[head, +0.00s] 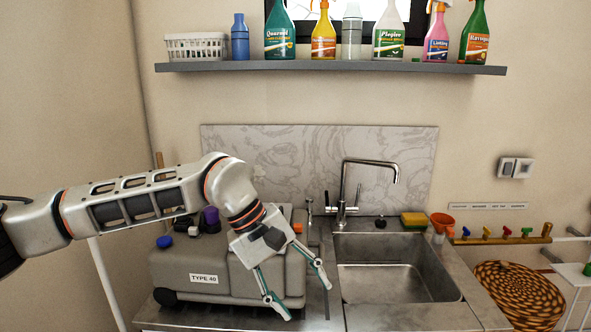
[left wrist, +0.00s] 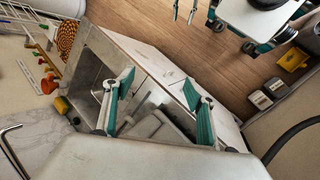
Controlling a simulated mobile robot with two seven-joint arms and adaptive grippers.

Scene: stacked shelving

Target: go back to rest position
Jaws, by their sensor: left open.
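My left gripper (head: 306,300) is open and empty. Its arm comes in from the left and bends down in front of the grey machine labelled TYPE 40 (head: 185,262) on the counter. Its two teal-padded fingers are spread apart, just left of the sink. In the left wrist view my left gripper (left wrist: 157,85) also shows with nothing between its fingers. Slim prongs at the top edge of that view may belong to my right gripper (left wrist: 183,12); their state is unclear.
The empty metal sink (head: 390,284) with its faucet (head: 345,190) is right of the gripper. A sponge (head: 414,219) and orange funnel (head: 442,221) stand behind it. The shelf (head: 330,67) above carries spray bottles and a white basket (head: 195,46).

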